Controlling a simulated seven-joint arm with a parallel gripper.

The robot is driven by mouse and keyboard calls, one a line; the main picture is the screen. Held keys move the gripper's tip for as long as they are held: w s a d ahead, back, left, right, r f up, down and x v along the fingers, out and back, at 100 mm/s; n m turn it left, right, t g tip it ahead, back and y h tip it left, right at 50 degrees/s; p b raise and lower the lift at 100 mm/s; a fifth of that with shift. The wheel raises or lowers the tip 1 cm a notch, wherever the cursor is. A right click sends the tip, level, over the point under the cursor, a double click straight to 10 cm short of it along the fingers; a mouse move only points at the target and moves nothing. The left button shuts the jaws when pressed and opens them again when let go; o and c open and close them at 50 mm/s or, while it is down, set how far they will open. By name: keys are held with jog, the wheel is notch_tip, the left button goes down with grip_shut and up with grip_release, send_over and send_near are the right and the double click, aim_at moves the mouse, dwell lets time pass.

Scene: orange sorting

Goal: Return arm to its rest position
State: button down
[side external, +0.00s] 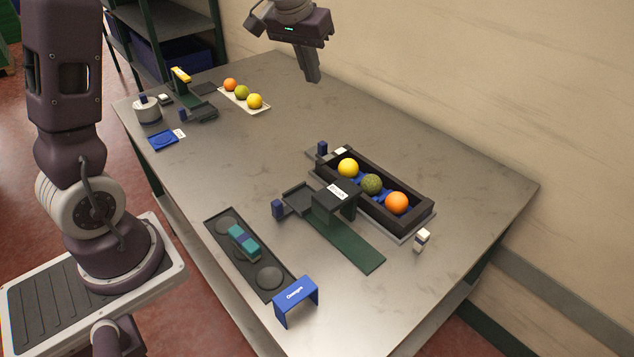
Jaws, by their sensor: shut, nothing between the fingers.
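My gripper (312,73) is at the top of the side external view, pointing down with its fingers together and nothing between them. It hangs clear of the grey table (330,120), apart from every object. A black crate (415,212) at the right holds a yellow fruit (348,168), a dark green fruit (371,184) and an orange (396,203) in a row. A white tray (236,100) at the back holds another orange (230,84), a green fruit (242,92) and a yellow fruit (255,101).
A dark stand with a green strip (350,245) is beside the crate. A black tray (215,215) with round pads and a teal block (243,242) lies at the front, by a blue sign (296,296). A white pot (148,112) stands back left. The table's centre is clear.

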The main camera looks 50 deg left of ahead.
jog(key=s+d+r+m+t, duration=0.1)
jog(key=s+d+r, duration=0.25)
jog(key=s, duration=0.35)
jog(key=s+d+r+m, duration=0.1)
jog(key=s+d+r, duration=0.1)
jog(key=s+d, duration=0.35)
jog(key=s+d+f+m+h, duration=0.1)
jog(key=s+d+f, duration=0.1)
jog(key=s, duration=1.4)
jog(key=shift+s+d+f+m+t, duration=0.2)
jog(key=shift+d+f+m+t, duration=0.1)
jog(key=shift+f+m, duration=0.1)
